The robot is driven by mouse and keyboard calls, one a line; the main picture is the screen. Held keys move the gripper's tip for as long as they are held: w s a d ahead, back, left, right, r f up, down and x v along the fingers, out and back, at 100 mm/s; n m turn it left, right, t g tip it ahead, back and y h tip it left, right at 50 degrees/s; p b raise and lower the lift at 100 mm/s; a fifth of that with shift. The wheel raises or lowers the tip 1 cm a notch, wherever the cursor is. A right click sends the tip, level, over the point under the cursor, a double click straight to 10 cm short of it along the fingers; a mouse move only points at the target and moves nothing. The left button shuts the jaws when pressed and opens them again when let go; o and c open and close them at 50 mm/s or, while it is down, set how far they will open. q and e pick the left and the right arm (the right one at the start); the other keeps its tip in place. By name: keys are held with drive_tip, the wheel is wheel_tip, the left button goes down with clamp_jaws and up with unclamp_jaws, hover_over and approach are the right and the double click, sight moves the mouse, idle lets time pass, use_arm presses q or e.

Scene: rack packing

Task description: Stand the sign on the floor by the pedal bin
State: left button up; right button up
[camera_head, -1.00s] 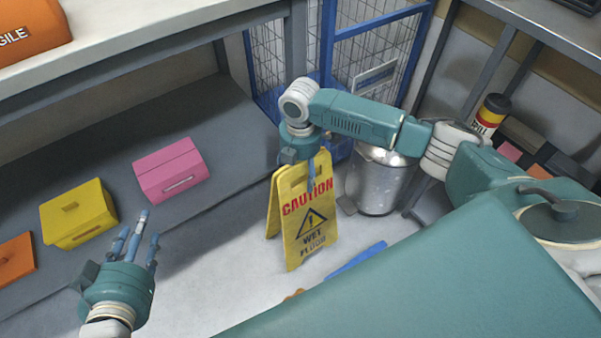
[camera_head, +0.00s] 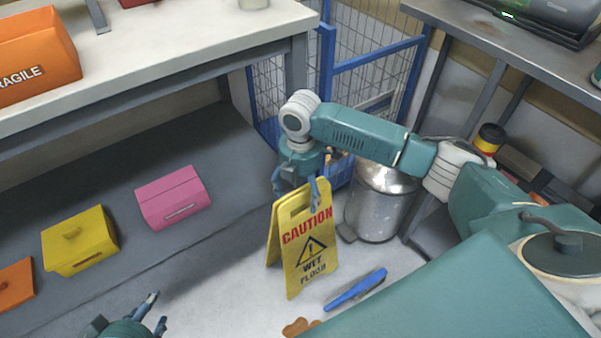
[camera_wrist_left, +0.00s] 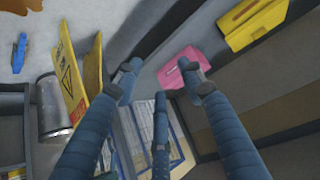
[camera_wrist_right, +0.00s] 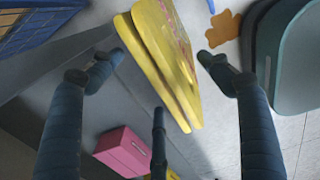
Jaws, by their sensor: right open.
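The yellow caution wet-floor sign (camera_head: 304,258) stands upright on the floor, its two panels spread in an A. The pedal bin (camera_head: 378,205), a grey metal cylinder, stands just right of and behind it. My right gripper (camera_head: 296,190) is at the sign's top edge with its fingers spread. In the right wrist view the sign (camera_wrist_right: 165,60) lies between the open fingers (camera_wrist_right: 160,66), with gaps visible on both sides. My left gripper (camera_head: 150,312) is low at the left, partly cut off. Its fingers (camera_wrist_left: 158,85) are spread and empty in the left wrist view.
A blue long-handled object (camera_head: 355,289) and a brown flat piece (camera_head: 299,327) lie on the floor before the sign. A blue wire cage (camera_head: 375,55) stands behind the bin. Pink (camera_head: 173,198), yellow (camera_head: 79,240) and orange (camera_head: 15,284) boxes sit on the low shelf at left.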

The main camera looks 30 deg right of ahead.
wheel_tip(320, 180, up, 7)
drive_tip(key=shift+f+p, duration=0.15)
drive_tip(key=shift+p, duration=0.75)
use_arm(q)
drive_tip(key=s+a+f+g, duration=0.1)
drive_tip(key=s+g, duration=0.1)
drive_tip(key=s, duration=0.3)
drive_tip(key=s+a+f+g+y, duration=0.1)
drive_tip(key=s+a+f+g, duration=0.1)
drive_tip(key=s, duration=0.2)
drive_tip(key=shift+s+f, duration=0.15)
drive_tip(key=shift+s, duration=0.25)
